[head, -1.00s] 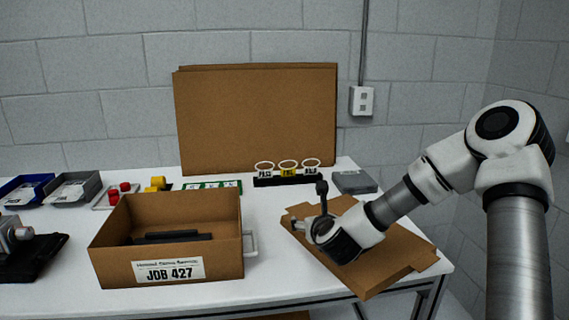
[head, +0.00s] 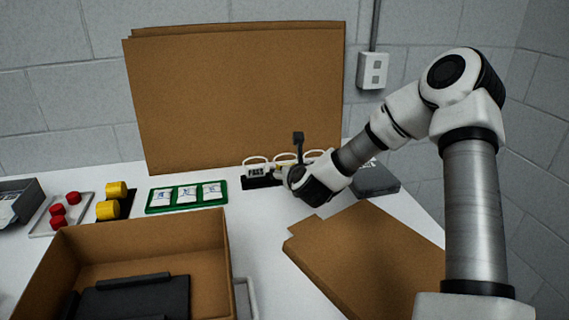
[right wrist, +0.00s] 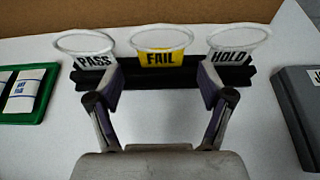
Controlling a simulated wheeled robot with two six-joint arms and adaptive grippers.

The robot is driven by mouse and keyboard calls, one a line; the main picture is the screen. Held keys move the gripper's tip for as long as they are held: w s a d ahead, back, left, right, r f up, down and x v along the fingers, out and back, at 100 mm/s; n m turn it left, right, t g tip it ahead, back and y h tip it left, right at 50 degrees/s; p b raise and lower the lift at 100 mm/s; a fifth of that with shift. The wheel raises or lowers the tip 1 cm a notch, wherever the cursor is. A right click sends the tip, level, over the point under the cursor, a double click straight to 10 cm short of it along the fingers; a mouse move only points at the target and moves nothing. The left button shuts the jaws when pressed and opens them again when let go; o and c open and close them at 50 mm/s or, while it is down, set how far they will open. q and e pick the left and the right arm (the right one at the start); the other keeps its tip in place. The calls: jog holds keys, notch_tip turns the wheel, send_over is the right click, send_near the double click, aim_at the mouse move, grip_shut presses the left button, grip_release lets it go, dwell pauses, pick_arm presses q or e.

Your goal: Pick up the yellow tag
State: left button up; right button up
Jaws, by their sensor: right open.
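The yellow tag (right wrist: 160,57), marked FAIL and with a white loop on top, stands in the middle of a black rack (right wrist: 158,79) in the right wrist view. A white PASS tag (right wrist: 94,62) stands to its left and a white HOLD tag (right wrist: 231,57) to its right. My right gripper (right wrist: 162,85) is open and empty, its fingers spread in front of the rack, one to each side of the yellow tag. In the head view my right gripper (head: 292,176) hides most of the yellow tag and the HOLD tag. My left gripper is not in view.
A green tray (head: 187,196) with white cards lies left of the rack (head: 258,182), and a grey case (head: 374,181) lies to its right. An open cardboard box (head: 150,237) and flat cardboard (head: 365,258) lie nearer. A cardboard panel (head: 235,95) stands behind.

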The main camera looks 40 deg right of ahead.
jog(key=x, duration=0.4)
jog(key=shift+w+d+f, duration=0.15)
jog(key=shift+w, duration=0.05)
jog(key=shift+s, duration=0.15)
jog(key=c, duration=0.7)
jog(key=shift+r, duration=0.25)
jog(key=shift+r, duration=0.25)
jog(key=r, duration=0.1)
jog(key=a+r, duration=0.1)
jog(key=shift+s+r, duration=0.1)
jog(key=shift+r, duration=0.25)
jog(key=s+a+b, duration=0.1)
jog(key=a, duration=0.3)
jog(key=s+a+r+b, duration=0.1)
jog(key=a, duration=0.4)
jog(key=s+a+b, duration=0.1)
jog(key=a, duration=0.3)
jog(key=shift+s+a+r+b, duration=0.2)
jog(key=shift+s+a+b, duration=0.1)
jog(key=shift+s+a, duration=0.3)
jog(key=shift+a, duration=0.2)
